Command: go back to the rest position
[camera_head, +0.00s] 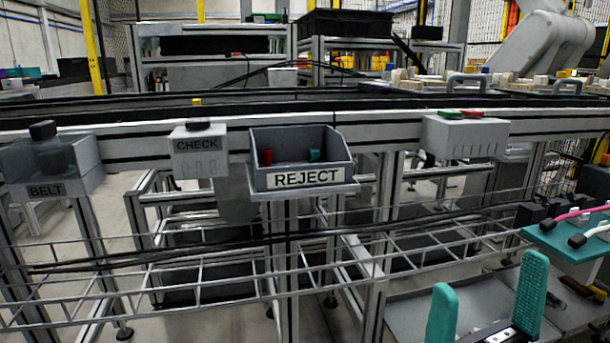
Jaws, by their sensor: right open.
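My right gripper (486,300) shows at the bottom right of the head view, with its two teal fingers upright and well apart. No object shows between the fingers. The gripper is in front of a grey surface and to the left of a teal plate (573,238). The lower part of the gripper is cut off by the bottom edge of the picture. My left gripper is not in view.
A grey REJECT bin (338,180) holds a red and a teal piece. A box with red and green buttons (465,135) is right. Wire-tray rails (130,284) cross the front.

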